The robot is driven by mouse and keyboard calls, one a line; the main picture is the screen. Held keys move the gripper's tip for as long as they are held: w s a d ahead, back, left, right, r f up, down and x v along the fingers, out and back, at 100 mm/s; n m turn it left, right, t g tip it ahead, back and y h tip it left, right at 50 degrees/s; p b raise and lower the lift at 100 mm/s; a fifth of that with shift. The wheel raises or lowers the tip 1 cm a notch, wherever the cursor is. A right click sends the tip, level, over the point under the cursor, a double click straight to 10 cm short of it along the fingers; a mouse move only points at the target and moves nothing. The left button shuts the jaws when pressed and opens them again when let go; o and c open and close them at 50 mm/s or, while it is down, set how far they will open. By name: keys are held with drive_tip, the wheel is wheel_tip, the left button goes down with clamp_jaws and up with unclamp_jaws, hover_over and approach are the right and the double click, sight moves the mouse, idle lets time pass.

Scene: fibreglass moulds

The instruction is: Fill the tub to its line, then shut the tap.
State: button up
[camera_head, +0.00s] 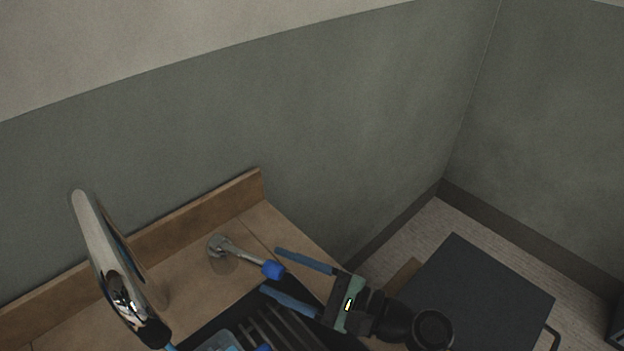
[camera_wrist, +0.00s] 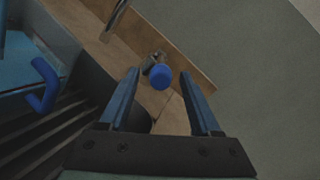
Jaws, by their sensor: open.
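The tap is a chrome spout (camera_head: 115,270) at the left of the head view, with a dark tip. A sliver of blue below that tip looks like running water. The tap's lever (camera_head: 240,253) stands on the counter to the right and ends in a blue knob (camera_head: 272,269). My gripper (camera_head: 271,271) is open, its two blue fingers at either side of the knob; I see no contact. In the wrist view the knob (camera_wrist: 161,77) shows between the fingertips. The tub (camera_head: 226,340) is cut off at the bottom edge; it also shows in the wrist view (camera_wrist: 55,45). Its line is not visible.
A wooden counter (camera_head: 187,283) with a raised back edge (camera_head: 200,215) runs along the grey-green wall. A dark slatted grate (camera_head: 283,325) lies by the tub. A blue handle (camera_wrist: 43,85) sticks out from the tub. A dark flat-topped unit (camera_head: 480,290) stands at the right.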

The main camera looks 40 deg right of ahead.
drive_tip(key=v, duration=0.5)
drive_tip(key=shift+s, duration=0.1)
